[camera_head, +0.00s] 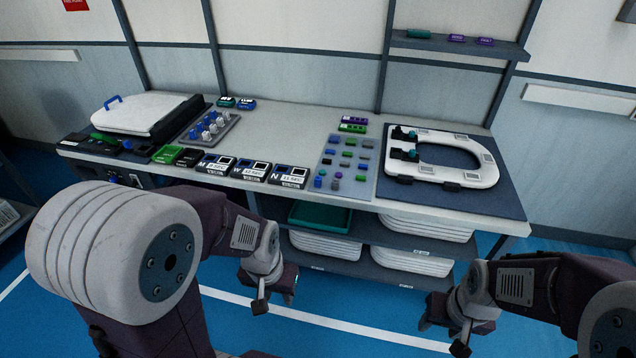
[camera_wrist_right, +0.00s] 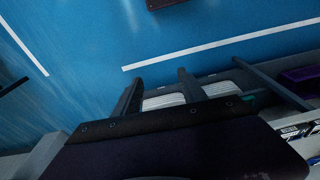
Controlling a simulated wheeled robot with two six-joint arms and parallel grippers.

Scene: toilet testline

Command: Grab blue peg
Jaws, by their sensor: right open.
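A grey panel (camera_head: 325,150) on the workbench holds rows of small pegs or blocks in green, blue, grey and purple. A small blue piece (camera_head: 318,182) sits at its front left corner. A tray (camera_head: 228,133) further left holds several blue and white knob-like pieces. I cannot tell which blue piece is the peg. My left gripper (camera_head: 268,294) hangs below and in front of the bench, its jaws too unclear to read. My right gripper (camera_head: 462,330) is low at the front right, away from the bench. In the right wrist view its two fingers (camera_wrist_right: 158,92) are apart with nothing between them.
The workbench (camera_head: 285,122) also carries a white toilet seat (camera_head: 462,178) on a dark mat, a white lid (camera_head: 135,112) at the left and several labelled boxes along the front. Shelves below hold a green tray (camera_head: 318,217) and stacked white parts. The blue floor in front is clear.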

